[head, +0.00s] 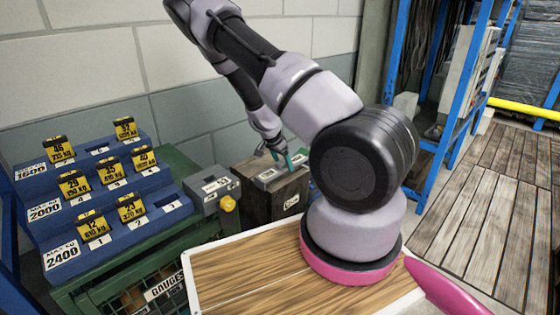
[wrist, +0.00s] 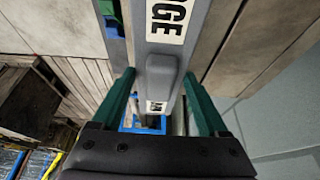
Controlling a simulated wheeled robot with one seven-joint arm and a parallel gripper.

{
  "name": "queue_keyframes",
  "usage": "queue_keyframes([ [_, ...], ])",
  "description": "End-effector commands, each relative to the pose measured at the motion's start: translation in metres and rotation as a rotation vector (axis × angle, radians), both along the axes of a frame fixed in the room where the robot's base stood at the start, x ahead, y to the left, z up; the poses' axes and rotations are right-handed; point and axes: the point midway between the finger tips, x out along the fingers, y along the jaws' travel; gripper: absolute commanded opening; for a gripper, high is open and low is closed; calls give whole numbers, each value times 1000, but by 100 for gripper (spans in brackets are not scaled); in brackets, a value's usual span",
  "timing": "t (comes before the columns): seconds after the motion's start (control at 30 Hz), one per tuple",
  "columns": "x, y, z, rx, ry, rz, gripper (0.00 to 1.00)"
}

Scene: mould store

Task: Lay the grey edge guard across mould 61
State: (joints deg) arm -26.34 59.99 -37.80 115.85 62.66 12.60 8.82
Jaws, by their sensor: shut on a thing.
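The grey edge guard (wrist: 162,75) lies between my gripper's green fingers in the wrist view. It is a long grey piece with a raised block and a white label, on which "DGE" can be read. My gripper (wrist: 160,82) is shut on it. In the head view my gripper (head: 284,160) is small and far off, just over a dark wooden box (head: 272,200). A grey labelled piece (head: 266,178) shows at the box's top under the fingers. Whether it rests on the box or is clear of it, I cannot tell. I cannot make out a mould marked 61.
A blue stepped rack (head: 150,185) with several yellow number tags stands at left on a green crate (head: 185,163) marked GAUGES. A grey box (head: 204,203) with a yellow knob (head: 228,204) is beside the wooden box. Blue shelving (head: 455,100) stands at right; the plank floor (head: 490,220) there is clear.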

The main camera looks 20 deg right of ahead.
Motion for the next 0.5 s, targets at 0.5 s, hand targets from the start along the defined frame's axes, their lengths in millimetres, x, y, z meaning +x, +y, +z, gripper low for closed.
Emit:
queue_keyframes([
  [0.5,-1,0,-25,0,1,1,28],
])
